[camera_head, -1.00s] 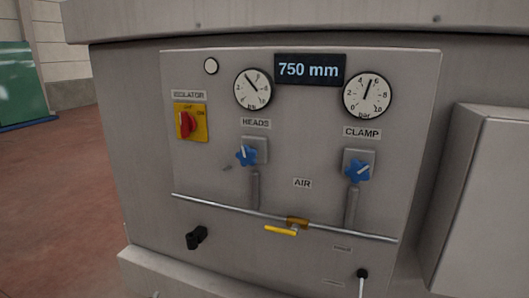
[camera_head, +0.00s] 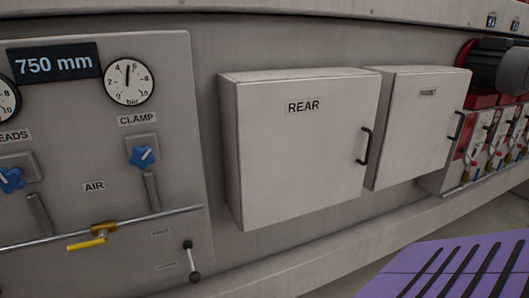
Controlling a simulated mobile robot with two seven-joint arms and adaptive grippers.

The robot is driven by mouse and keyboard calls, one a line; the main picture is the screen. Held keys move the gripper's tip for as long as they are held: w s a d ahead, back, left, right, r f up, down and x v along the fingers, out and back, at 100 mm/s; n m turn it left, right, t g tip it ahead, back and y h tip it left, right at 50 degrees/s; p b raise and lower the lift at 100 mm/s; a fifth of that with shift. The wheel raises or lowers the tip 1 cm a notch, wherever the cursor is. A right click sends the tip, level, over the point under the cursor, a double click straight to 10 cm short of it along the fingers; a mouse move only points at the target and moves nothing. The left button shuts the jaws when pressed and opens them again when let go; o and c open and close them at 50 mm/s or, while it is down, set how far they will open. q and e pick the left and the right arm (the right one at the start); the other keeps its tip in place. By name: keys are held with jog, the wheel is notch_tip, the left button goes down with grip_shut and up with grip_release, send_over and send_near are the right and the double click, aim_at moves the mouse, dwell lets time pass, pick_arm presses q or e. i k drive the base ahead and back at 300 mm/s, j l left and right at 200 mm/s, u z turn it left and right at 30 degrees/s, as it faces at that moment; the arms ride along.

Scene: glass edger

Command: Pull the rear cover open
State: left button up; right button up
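The rear cover (camera_head: 295,150) is a light grey box-shaped door labelled REAR on the machine's front, in the middle of the head view. It looks shut. Its dark bar handle (camera_head: 366,146) stands upright near its right edge. Neither of my grippers shows in the head view.
A similar second cover (camera_head: 415,130) with its own dark handle (camera_head: 456,127) is just right of the rear cover. A gauge panel (camera_head: 100,180) with blue knobs and a yellow lever is at the left. A motor (camera_head: 497,68) and red units sit at the far right. A purple slotted surface (camera_head: 450,268) lies lower right.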

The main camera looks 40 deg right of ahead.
aim_at(305, 144)
jog(key=z, duration=1.75)
